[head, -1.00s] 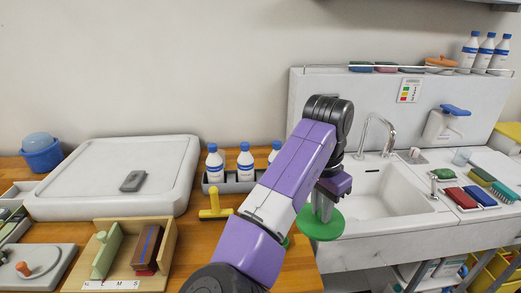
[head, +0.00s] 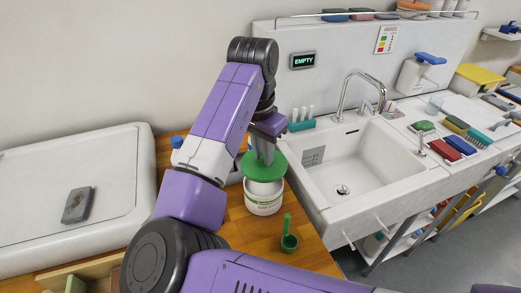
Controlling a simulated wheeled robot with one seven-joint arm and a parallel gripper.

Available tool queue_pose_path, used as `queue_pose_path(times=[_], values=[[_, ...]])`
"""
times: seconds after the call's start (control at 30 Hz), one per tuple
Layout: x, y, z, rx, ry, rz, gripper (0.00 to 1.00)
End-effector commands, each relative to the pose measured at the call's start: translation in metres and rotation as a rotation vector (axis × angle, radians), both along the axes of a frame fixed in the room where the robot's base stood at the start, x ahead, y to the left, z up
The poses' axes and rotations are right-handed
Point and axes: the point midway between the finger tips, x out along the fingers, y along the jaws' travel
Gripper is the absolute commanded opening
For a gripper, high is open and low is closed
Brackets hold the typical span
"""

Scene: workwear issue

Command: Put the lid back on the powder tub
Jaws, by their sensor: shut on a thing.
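My gripper (head: 264,153) is shut on the green round lid (head: 266,168), gripping it from above. The lid is held roughly level over the white powder tub (head: 263,201), which stands on the wooden counter beside the sink. The lid hides most of the tub's mouth, and its far edge is partly behind my gripper. It looks slightly above or at the rim; I cannot tell whether they touch. A green scoop (head: 288,236) stands on the counter in front of the tub.
The white sink (head: 345,165) with a chrome tap (head: 358,92) lies right of the tub. Red and blue brushes (head: 452,147) lie on its right ledge. A white tray (head: 75,200) with a grey block (head: 77,205) fills the left.

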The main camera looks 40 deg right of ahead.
Motion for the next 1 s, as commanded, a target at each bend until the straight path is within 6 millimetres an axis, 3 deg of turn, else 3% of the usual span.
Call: queue_pose_path(times=[0.6,1.0], values=[[0.000,0.000,-0.052,-0.001,0.001,0.002,0.00],[0.000,0.000,-0.056,0.000,0.000,0.001,0.00]])
